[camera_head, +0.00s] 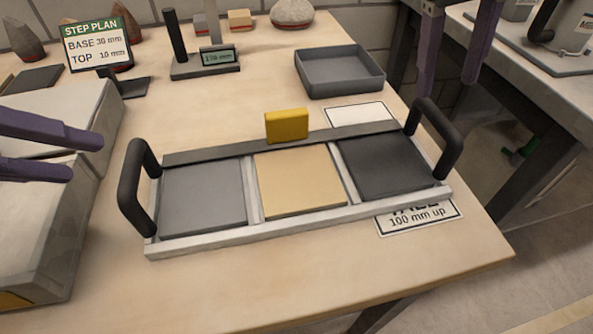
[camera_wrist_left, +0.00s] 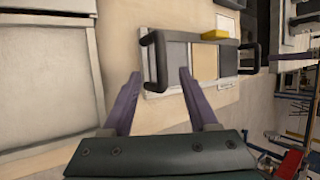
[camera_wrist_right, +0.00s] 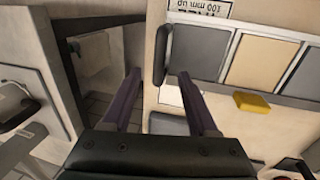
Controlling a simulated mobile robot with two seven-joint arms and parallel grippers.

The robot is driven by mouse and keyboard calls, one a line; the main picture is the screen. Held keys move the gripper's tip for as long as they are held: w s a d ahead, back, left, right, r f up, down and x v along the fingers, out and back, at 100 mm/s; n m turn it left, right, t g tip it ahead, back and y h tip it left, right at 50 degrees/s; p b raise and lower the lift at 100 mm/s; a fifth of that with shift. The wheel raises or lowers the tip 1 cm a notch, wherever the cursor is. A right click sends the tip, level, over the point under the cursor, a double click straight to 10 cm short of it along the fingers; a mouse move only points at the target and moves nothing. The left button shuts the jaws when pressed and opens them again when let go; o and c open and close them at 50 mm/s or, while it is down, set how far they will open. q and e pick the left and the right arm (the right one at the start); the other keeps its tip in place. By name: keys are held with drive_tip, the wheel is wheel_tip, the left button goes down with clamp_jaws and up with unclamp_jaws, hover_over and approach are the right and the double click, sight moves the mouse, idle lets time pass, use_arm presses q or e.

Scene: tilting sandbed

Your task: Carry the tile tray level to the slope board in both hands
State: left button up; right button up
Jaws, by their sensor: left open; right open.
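The tile tray (camera_head: 300,228) lies flat on the wooden table, with a grey, a tan and a dark tile side by side in it. A yellow block (camera_head: 286,126) stands at its back rail. Its left black handle (camera_head: 129,190) and right black handle (camera_head: 449,133) stand upright. My left gripper (camera_head: 87,156) is open and empty, left of the left handle; in the left wrist view this handle (camera_wrist_left: 154,62) lies beyond the fingertips. My right gripper (camera_head: 448,88) is open and empty, behind the right handle, which shows beyond its fingertips in the right wrist view (camera_wrist_right: 161,56). I cannot identify the slope board.
Pale slabs (camera_head: 60,115) lie left of the tray. Behind it are a step plan sign (camera_head: 96,42), a gauge with a display (camera_head: 205,66) and an empty grey bin (camera_head: 339,73). A label (camera_head: 420,218) lies partly under the tray's right front. The front table strip is clear.

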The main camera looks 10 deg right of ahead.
sight(126, 163)
use_arm(q)
drive_tip(key=x, duration=0.8)
use_arm(e)
drive_tip(key=f, duration=0.2)
drive_tip(key=d+f, duration=0.1)
drive_tip(key=f, duration=0.5)
drive_tip(key=shift+d, duration=0.3)
use_arm(q)
drive_tip(key=shift+c, duration=0.2)
use_arm(e)
drive_tip(key=shift+c, duration=0.3)
use_arm(q)
clamp_jaws()
use_arm(e)
clamp_jaws()
drive_tip(key=shift+r, duration=0.1)
use_arm(q)
drive_tip(key=shift+r, duration=0.2)
use_arm(e)
drive_tip(key=shift+w+r, duration=0.1)
use_arm(q)
drive_tip(key=shift+r, duration=0.1)
use_arm(e)
drive_tip(key=shift+r, duration=0.1)
